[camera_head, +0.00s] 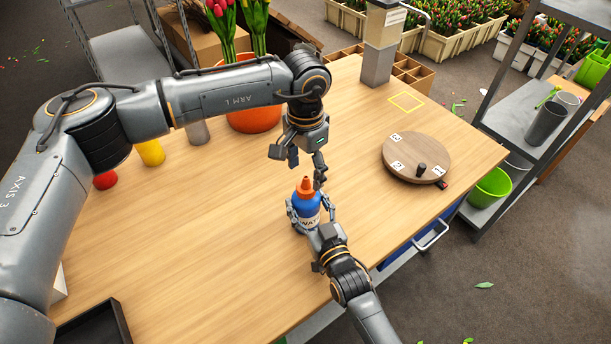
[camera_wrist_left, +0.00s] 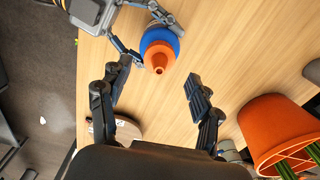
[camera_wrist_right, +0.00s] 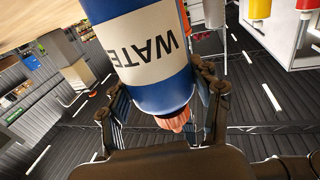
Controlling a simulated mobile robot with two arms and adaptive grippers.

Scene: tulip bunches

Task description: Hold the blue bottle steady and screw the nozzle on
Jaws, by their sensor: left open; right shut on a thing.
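The blue bottle (camera_head: 306,207) with a white label stands upright on the wooden table. The orange nozzle (camera_head: 305,187) sits on top of the bottle; I cannot tell how tightly. My right gripper (camera_head: 309,213) is shut around the bottle's body. My left gripper (camera_head: 298,168) is open and empty, above the nozzle and apart from it. In the left wrist view the nozzle (camera_wrist_left: 159,57) lies beyond the spread fingers, over the blue bottle top (camera_wrist_left: 170,36). In the right wrist view the bottle (camera_wrist_right: 150,60) fills the grip, its label showing.
A round wooden turntable (camera_head: 416,157) with a black knob lies at the right. An orange pot (camera_head: 254,118) with tulips stands at the back, beside a yellow container (camera_head: 151,153) and a red one (camera_head: 105,180). A black tray (camera_head: 95,328) is at front left. The table's middle is clear.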

